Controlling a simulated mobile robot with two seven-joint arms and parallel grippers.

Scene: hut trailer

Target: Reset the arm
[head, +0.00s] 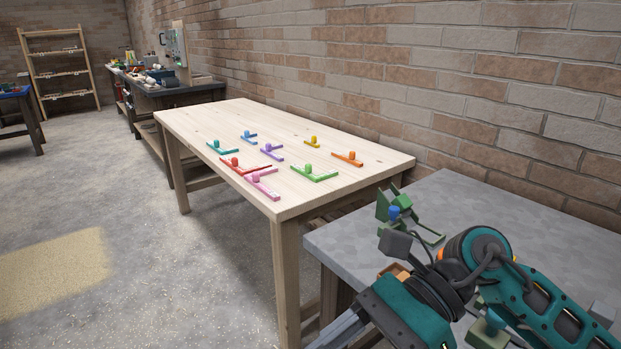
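My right arm (483,262) comes in from the lower right, teal and dark grey, bent above the grey table. Its gripper (343,333) points to the lower left, over the near left edge of that table, and is cut off by the bottom of the picture. I cannot see its fingertips clearly, nor whether it holds anything. My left arm and gripper are not in view.
The grey table (461,202) carries a green fixture (384,207) with a blue knob close to my arm, and a partly hidden brown block (393,271). A wooden table (287,126) behind holds several coloured knobbed pieces. A brick wall (470,95) bounds the right; floor is clear left.

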